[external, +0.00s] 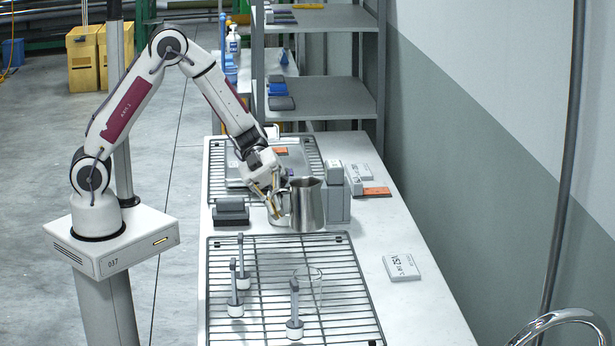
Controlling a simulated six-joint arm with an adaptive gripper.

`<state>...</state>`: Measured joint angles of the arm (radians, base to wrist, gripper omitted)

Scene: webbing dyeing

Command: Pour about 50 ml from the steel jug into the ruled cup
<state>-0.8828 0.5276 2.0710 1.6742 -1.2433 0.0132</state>
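The steel jug (309,207) stands upright in the picture, just beyond the far edge of the wire rack, with its handle toward the left. My gripper (275,205) is at the handle side of the jug and appears shut on the handle; the fingertips are partly hidden. I cannot tell for sure whether the jug's base is clear of the table. The clear ruled cup (309,288) stands on the near wire rack, nearer the camera than the jug. Its markings and contents are too faint to read.
The near wire rack (262,262) also holds several upright grey rods on white round bases (294,325), left of and in front of the cup. A grey block (231,211) lies left of the gripper. A white label plate (402,267) lies right of the rack. Grey boxes (338,200) stand behind the jug.

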